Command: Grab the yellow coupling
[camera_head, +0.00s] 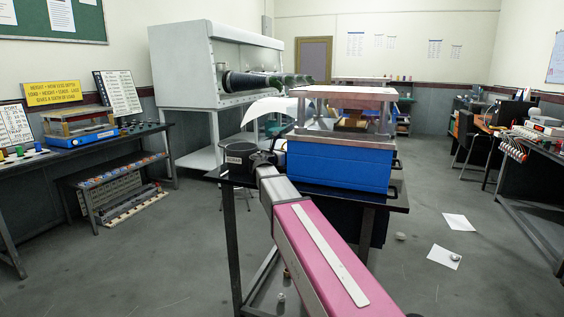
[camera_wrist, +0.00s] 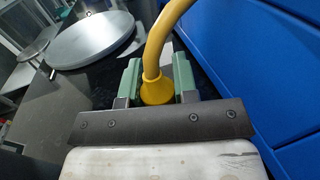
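The yellow coupling (camera_wrist: 157,89) shows in the wrist view as a curved yellow tube with a flared end. Its tube bends up and to the right, out of the frame. My gripper (camera_wrist: 157,78) has its two green-padded fingers on either side of the flared end. The flare fills the gap, so the fingers look shut on it. In the head view my gripper (camera_head: 263,158) is small, at the end of my pink arm, beside the blue box. I cannot make out the coupling there.
A blue box (camera_head: 340,168) stands on the dark table, close right of my gripper; its blue side (camera_wrist: 245,60) fills the wrist view's right. A black round pot (camera_head: 237,152) stands at left. A grey metal disc (camera_wrist: 90,40) lies upper left in the wrist view.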

